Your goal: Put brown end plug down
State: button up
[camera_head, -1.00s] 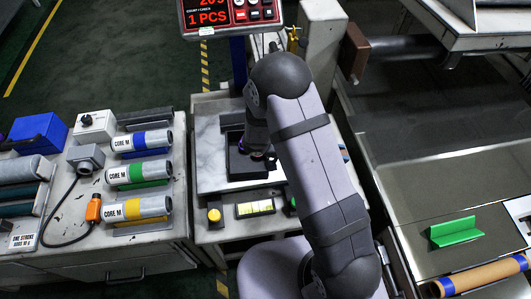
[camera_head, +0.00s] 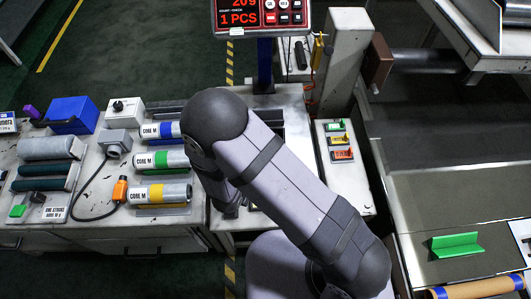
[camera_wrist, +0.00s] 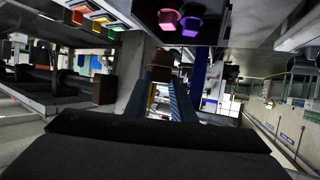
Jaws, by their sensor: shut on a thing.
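In the wrist view, my gripper (camera_wrist: 163,88) is shut on a small brown piece, which I take to be the brown end plug (camera_wrist: 160,73). The plug is at the fingertips, apart from any surface that I can make out. In the head view, my arm hides the gripper and the held plug.
A display (camera_head: 262,17) and a post (camera_head: 342,60) stand behind. A green angle piece (camera_head: 456,244) lies at right.

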jog(key=shift+n, duration=0.3)
jog(key=shift+w+a+f, duration=0.1)
jog(key=shift+a+f, duration=0.15)
jog(key=shift+f, duration=1.5)
jog(key=shift+w+a+f, duration=0.1)
jog(key=shift+a+f, duration=0.2)
jog(key=shift+f, duration=1.5)
jog(key=shift+w+a+f, duration=0.1)
jog(key=shift+a+f, duration=0.15)
jog(key=shift+f, duration=1.5)
jog(key=shift+f, duration=0.1)
jog(key=o, duration=0.6)
jog(key=shift+f+b, duration=0.1)
jog(key=shift+b, duration=0.2)
jog(key=shift+o, duration=0.5)
jog(key=shift+r, duration=0.2)
jog(key=shift+s+a+r+y, duration=0.1)
jog(key=shift+s+y, duration=0.05)
jog(key=shift+y, duration=0.15)
jog(key=v, duration=1.1)
jog(key=shift+s, duration=0.35)
